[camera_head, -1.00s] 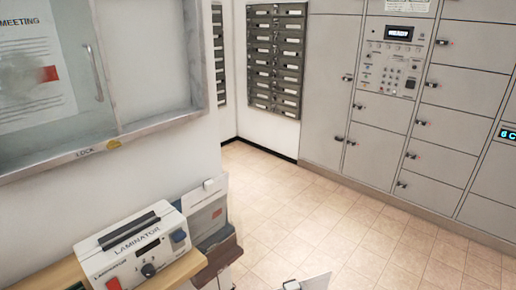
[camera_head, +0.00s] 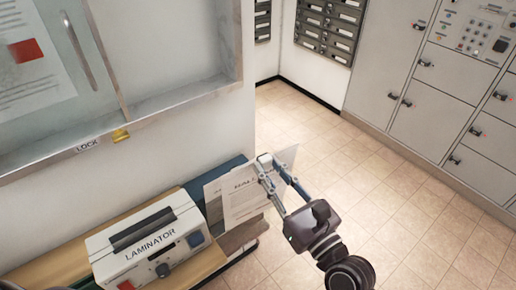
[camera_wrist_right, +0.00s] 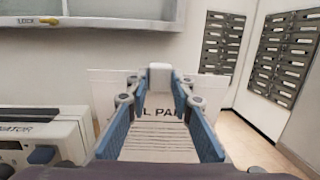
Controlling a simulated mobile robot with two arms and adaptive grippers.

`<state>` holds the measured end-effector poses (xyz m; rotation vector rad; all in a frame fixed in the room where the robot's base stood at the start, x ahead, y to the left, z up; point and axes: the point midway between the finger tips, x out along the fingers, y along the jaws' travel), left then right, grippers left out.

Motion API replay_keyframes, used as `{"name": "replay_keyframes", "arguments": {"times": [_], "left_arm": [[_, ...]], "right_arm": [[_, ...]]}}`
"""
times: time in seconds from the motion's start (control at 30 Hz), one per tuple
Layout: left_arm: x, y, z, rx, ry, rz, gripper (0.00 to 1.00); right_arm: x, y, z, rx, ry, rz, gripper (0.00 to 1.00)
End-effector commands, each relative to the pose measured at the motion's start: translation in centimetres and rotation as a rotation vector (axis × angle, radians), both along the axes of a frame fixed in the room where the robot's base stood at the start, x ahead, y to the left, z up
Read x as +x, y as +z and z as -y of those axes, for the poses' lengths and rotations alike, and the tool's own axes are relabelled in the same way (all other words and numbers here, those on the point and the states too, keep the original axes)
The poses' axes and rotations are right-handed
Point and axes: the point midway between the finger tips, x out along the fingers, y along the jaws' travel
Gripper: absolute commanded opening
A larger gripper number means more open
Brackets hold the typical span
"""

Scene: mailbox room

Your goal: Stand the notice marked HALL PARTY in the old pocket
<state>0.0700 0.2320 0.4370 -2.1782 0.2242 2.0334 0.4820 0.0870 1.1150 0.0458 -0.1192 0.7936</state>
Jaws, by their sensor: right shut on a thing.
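My right gripper (camera_head: 265,165) is shut on the white tab at the top edge of the notice (camera_head: 243,198), a white board with a printed sheet. "HALL" shows partly in the head view and "L PA" between my fingers in the wrist view (camera_wrist_right: 166,112). The notice hangs roughly upright, just right of the laminator. Behind and below it are a blue holder (camera_head: 228,168) and a brownish-grey one (camera_head: 238,238), mostly hidden. I cannot tell which is the old pocket, or whether the notice touches either. My left gripper is out of view.
The laminator (camera_head: 150,245) sits on a wooden shelf (camera_head: 45,268) at lower left. A glazed notice case (camera_head: 185,100) with a lock juts from the wall above. Letterboxes (camera_head: 328,30) and grey lockers (camera_head: 440,95) stand beyond. The tiled floor (camera_head: 395,215) at right is clear.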

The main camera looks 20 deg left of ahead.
Motion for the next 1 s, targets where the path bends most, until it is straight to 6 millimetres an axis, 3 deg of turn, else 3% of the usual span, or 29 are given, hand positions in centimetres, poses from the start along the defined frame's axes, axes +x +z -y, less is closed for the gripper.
{"name": "replay_keyframes", "arguments": {"times": [0.17,0.47,1.0], "left_arm": [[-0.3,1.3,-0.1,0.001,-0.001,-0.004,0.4],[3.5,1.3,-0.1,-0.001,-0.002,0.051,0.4],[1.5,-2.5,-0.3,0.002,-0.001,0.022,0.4]], "right_arm": [[0.8,1.2,-2.5,0.008,0.087,0.017,0.0],[1.1,0.8,-3.4,0.022,0.115,0.017,0.0],[1.4,-2.9,-3.8,0.022,0.115,0.019,0.0]]}}
